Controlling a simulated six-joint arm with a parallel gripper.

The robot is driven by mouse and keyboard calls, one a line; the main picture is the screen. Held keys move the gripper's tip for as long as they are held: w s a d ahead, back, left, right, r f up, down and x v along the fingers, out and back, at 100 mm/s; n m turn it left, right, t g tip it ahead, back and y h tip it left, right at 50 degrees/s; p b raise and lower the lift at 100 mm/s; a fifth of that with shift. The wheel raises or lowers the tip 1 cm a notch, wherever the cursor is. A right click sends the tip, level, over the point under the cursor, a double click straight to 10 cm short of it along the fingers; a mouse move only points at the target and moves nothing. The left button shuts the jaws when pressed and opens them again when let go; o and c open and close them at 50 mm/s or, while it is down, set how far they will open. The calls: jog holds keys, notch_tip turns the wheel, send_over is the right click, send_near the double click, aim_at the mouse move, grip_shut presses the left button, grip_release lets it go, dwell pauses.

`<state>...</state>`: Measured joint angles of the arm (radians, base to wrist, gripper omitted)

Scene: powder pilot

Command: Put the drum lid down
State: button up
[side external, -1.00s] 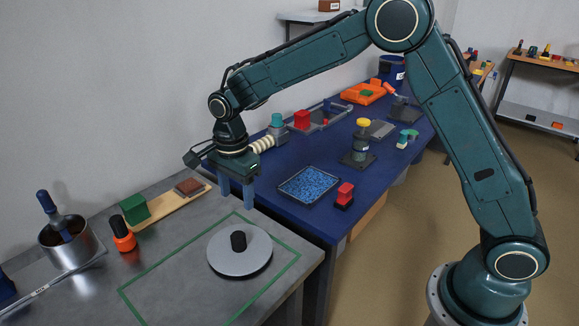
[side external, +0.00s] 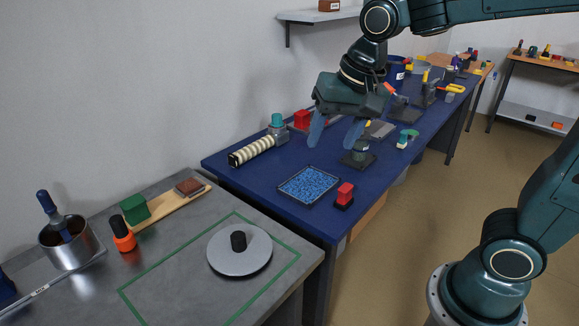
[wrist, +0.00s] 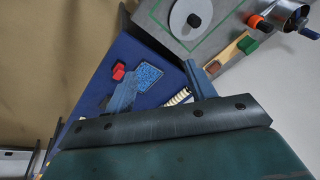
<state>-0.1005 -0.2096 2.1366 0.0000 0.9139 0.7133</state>
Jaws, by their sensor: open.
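The drum lid (side external: 222,262), a flat grey disc with a black knob (side external: 238,241), lies flat on the grey bench inside a green outlined rectangle (side external: 160,273). It also shows in the wrist view (wrist: 178,22), at the top. My gripper (side external: 335,143) is open and empty, in the air above the blue table, well away from the lid. Its two blue fingers stand apart in the wrist view (wrist: 158,78). Nothing hides the lid.
On the blue table (side external: 262,192) are a tray of blue pellets (side external: 309,185), a red block (side external: 344,194) and a ribbed hose (side external: 250,150). A metal pot (side external: 70,245), an orange bottle (side external: 123,236) and a green block (side external: 135,209) stand on the bench's left.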

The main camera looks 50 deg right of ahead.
jog(key=s+d+n+t, duration=0.2)
jog(key=s+n, duration=0.5)
jog(key=s, duration=0.6)
jog(key=shift+s+d+f, duration=0.25)
jog(key=shift+d+f, duration=0.1)
jog(key=shift+d, duration=0.25)
